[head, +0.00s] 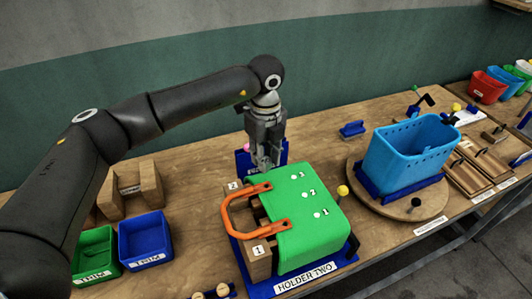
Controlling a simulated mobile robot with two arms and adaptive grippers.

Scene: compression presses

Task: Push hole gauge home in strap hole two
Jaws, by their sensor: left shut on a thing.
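My left gripper (264,158) points down just behind the green strap piece (308,226), in front of a small blue stand (242,164). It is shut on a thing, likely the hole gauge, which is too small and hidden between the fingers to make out. The green piece lies over the blue holder marked HOLDER TWO (352,256). Its top has white-marked holes in a row, numbered; the middle mark reads 2 (308,194). An orange handle (232,213) sits at its left on wooden blocks (259,266). My right gripper is not in view.
A pink knob (246,147) shows by the stand. A yellow-topped peg (342,191) stands at the green piece's right edge. A blue basket (409,156) stands on a round wooden turntable (365,203) to the right. Green (95,251) and blue (146,238) trim bins stand left.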

